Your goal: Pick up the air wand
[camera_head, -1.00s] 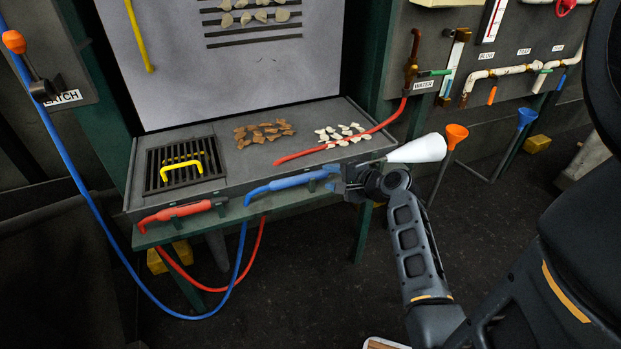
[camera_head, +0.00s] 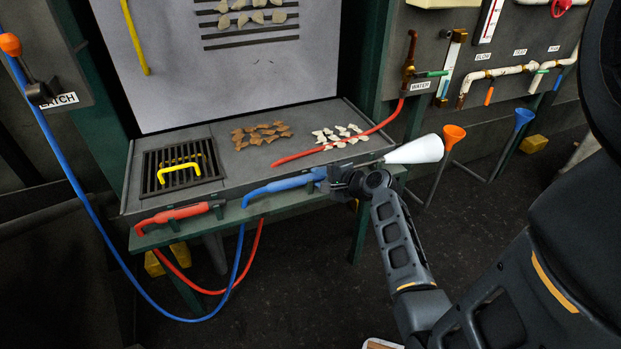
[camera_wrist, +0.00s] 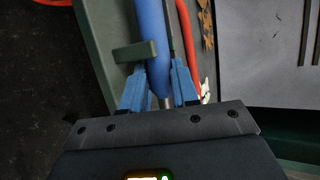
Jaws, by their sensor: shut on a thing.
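The air wand (camera_head: 284,184) is a blue tube with a bent tip at its left end. It lies along the front ledge of the bench, and its right end is at my gripper (camera_head: 334,182). In the wrist view the blue wand (camera_wrist: 152,40) runs up from between the two blue fingers of my gripper (camera_wrist: 160,88), which are shut on it. A small green-grey block (camera_wrist: 135,51) on the ledge crosses over or beside the wand there. The wand still appears at ledge height.
A red wand (camera_head: 172,215) lies to the left on the same ledge (camera_head: 235,222). Red hose (camera_head: 330,146), white chips (camera_head: 338,135) and brown chips (camera_head: 262,134) lie on the bench top. A white cone (camera_head: 415,150) is just right of my gripper. Blue hose (camera_head: 243,255) hangs below.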

